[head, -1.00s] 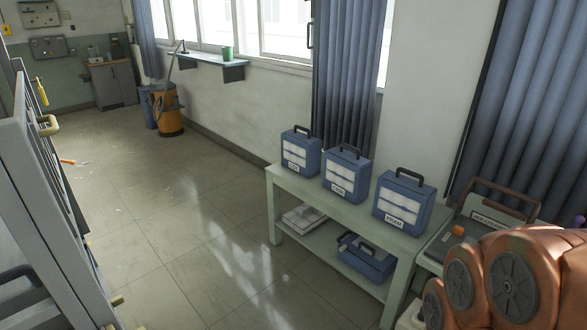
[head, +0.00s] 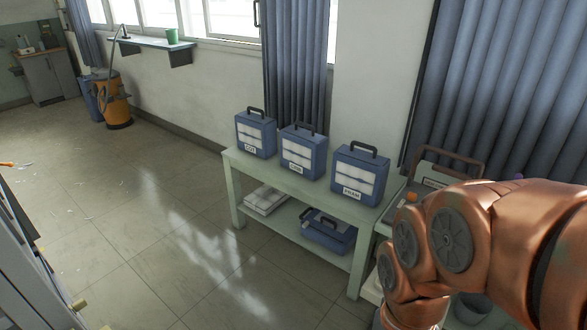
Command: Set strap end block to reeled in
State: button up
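I cannot make out a strap end block in the head view. My copper-coloured arm fills the lower right of the picture, and my gripper is not in view. A grey-green case or machine (head: 434,180) with a brown handle and an orange part stands at the right, partly hidden behind my arm. I cannot tell whether the strap end block is on it.
Three blue cases, left (head: 255,135), middle (head: 302,152) and right (head: 359,175), stand on a pale green table (head: 250,163). A blue toolbox (head: 328,232) is on its lower shelf. An orange vacuum (head: 113,98) stands far left. The middle floor (head: 150,230) is clear.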

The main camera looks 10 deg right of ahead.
aim_at(82, 303)
jog(key=u, duration=0.15)
jog(key=i, duration=1.45)
jog(key=u, duration=1.35)
jog(key=i, duration=0.95)
jog(key=z, duration=0.4)
